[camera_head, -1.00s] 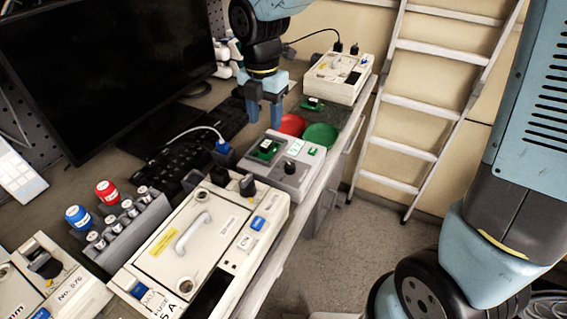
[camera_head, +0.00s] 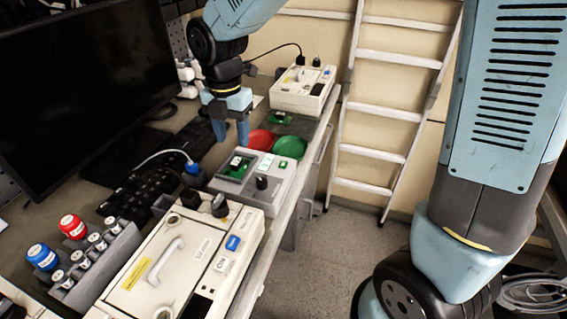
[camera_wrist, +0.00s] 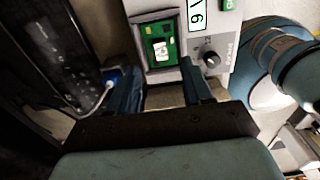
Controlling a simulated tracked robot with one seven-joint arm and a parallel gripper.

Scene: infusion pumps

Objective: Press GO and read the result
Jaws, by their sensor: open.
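The grey tester (camera_head: 246,196) stands on the bench. A green circuit board (camera_head: 237,166) sits in its recess, with a black knob (camera_head: 262,183) to the right. In the wrist view, the tester (camera_wrist: 182,77) shows the board (camera_wrist: 160,46), the knob (camera_wrist: 211,59) and a pale display (camera_wrist: 196,12) with a dark digit, turned sideways and cut off by the frame edge. A green button (camera_wrist: 228,4) is partly in view at the top edge; its label is not legible. My gripper (camera_head: 231,138) is open and empty, pointing down just beyond the tester.
A red dish (camera_head: 260,140) and a green dish (camera_head: 290,147) lie behind the tester. A loose green board (camera_head: 279,118) is beyond them. Pumps stand in front (camera_head: 150,300) and behind (camera_head: 302,90). A keyboard (camera_head: 140,190) and monitor (camera_head: 80,90) are at left.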

